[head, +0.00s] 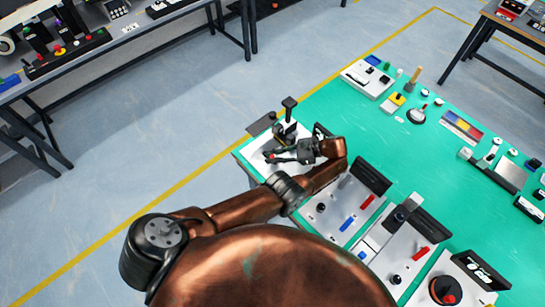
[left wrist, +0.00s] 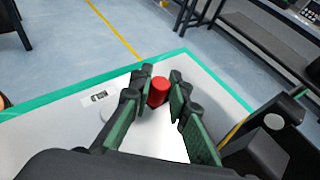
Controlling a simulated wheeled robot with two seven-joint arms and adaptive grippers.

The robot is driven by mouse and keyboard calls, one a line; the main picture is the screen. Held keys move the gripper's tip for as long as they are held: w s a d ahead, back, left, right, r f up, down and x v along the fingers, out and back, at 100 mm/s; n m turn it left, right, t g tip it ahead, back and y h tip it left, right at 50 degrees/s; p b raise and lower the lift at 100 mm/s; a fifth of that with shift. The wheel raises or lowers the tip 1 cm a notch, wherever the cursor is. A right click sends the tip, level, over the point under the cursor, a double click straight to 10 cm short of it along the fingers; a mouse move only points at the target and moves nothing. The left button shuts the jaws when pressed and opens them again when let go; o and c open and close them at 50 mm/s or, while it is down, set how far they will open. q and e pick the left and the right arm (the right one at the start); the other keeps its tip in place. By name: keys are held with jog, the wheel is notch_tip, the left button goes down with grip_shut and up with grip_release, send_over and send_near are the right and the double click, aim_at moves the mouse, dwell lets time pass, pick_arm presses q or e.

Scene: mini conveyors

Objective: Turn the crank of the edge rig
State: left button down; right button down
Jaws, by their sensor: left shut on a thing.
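The edge rig (head: 254,163) is a white plate with dark upright parts at the near left corner of the green table. A black post (head: 289,105) rises behind my gripper. My left gripper (head: 272,156) is low over the plate. In the left wrist view its two green-padded fingers (left wrist: 157,97) stand either side of a short red knob (left wrist: 159,87), and the gripper is shut on it. The knob looks like the crank's handle. The crank's arm is hidden or cannot be made out. My right gripper is not in view.
More rigs with levers and knobs line the near edge of the green table (head: 395,140), including a panel with a blue and a red handle (head: 345,208). Small devices stand along its far side. A dark workbench (head: 80,62) is at the upper left. Bare floor lies between.

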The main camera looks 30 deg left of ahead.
pick_arm(q)
jog(key=c, duration=1.8)
grip_release()
